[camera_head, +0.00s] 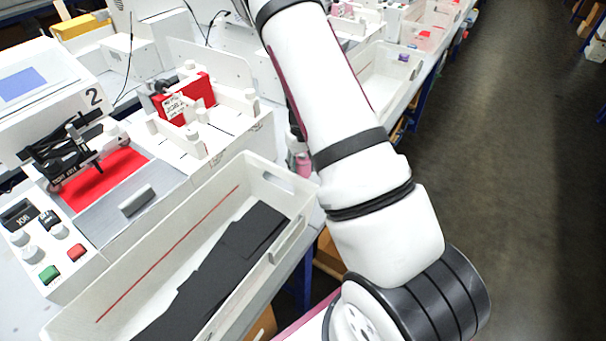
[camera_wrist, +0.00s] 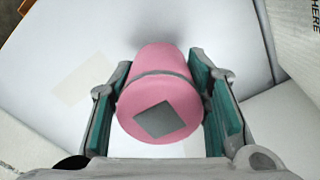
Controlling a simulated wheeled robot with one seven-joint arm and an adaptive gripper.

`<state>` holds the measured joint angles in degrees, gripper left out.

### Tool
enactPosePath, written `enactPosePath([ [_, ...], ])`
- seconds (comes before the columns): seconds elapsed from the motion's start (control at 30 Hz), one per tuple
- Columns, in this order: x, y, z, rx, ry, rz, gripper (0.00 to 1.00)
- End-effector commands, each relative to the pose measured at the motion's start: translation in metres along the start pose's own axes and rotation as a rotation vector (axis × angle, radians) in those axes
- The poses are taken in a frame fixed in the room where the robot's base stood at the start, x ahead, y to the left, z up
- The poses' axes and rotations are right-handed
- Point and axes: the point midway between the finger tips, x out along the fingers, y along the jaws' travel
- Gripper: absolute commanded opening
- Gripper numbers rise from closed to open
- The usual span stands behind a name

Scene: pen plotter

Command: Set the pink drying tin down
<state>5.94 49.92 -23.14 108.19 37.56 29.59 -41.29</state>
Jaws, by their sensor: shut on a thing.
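The pink drying tin (camera_wrist: 160,78) is a pink cylinder with a grey band and a grey diamond on its near end. In the wrist view it sits between the two teal-padded fingers of my gripper (camera_wrist: 163,105), which is shut on it. A white surface lies beyond the tin; I cannot tell whether the tin touches it. In the head view a small pink part of the tin (camera_head: 303,165) shows beside my arm, near the table's edge. My arm hides most of the gripper there.
A white bin (camera_head: 62,330) with dark sheets stands at the table's front. Behind it is a plotter machine (camera_head: 85,255) marked 2, with red parts and buttons. Another white bin (camera_head: 385,85) stands farther along. A pale square patch (camera_wrist: 84,80) lies left of the tin. Open floor is at right.

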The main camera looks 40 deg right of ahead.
Motion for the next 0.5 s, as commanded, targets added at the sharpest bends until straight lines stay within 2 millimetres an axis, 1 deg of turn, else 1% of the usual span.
enactPosePath([
  [0.07, 0.005, 0.000, 0.001, 0.000, -0.003, 0.000, 0.14],
  [0.3, 0.033, 0.000, 0.001, 0.001, -0.002, 0.000, 0.14],
  [0.5, 0.035, 0.000, 0.000, 0.000, 0.000, 0.000, 0.14],
])
